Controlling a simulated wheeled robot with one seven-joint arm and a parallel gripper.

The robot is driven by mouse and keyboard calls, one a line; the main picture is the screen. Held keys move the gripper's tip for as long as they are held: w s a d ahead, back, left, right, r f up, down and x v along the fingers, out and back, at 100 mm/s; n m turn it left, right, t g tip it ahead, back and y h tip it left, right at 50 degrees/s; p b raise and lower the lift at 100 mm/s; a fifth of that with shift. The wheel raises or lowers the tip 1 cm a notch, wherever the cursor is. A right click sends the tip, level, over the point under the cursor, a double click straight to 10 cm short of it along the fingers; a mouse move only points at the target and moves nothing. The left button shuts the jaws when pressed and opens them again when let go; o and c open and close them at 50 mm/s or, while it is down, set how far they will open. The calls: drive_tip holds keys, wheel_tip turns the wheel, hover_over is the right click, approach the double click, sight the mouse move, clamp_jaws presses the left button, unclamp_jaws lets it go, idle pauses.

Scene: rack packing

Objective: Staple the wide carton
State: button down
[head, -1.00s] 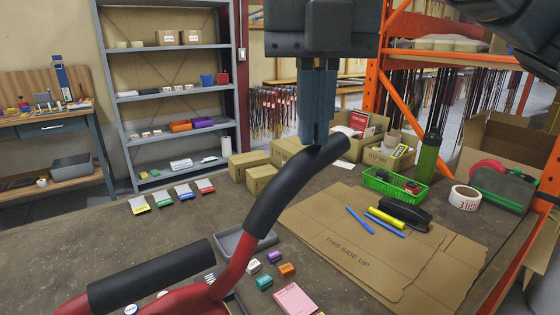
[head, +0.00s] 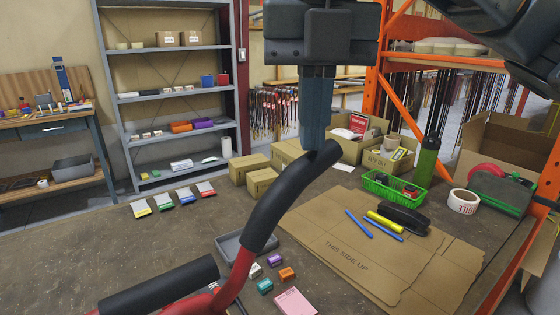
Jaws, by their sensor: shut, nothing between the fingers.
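My gripper (head: 318,145) hangs down at the top centre of the head view. Its fingers are shut and empty. Their tips meet the upper end of a black-sleeved handle (head: 285,195) on a red stapler-like tool (head: 238,278); they do not grasp it. A second black handle (head: 160,286) lies lower left, and the tool's lower part is cut off by the bottom edge. A flat brown cardboard piece marked THIS SIDE UP (head: 345,255) lies on the table at right. I cannot tell whether it is part of the wide carton.
On the cardboard lie blue and yellow pens (head: 384,221) and a black stapler-shaped object (head: 405,219). Behind are a green basket (head: 378,191), a green bottle (head: 427,158), a tape roll (head: 463,201) and small cartons (head: 249,169). Small coloured blocks (head: 287,273) lie near the tool.

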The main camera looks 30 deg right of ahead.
wheel_tip(320, 180, up, 7)
drive_tip(key=p, duration=0.6)
drive_tip(key=shift+f, duration=0.15)
idle(0.8)
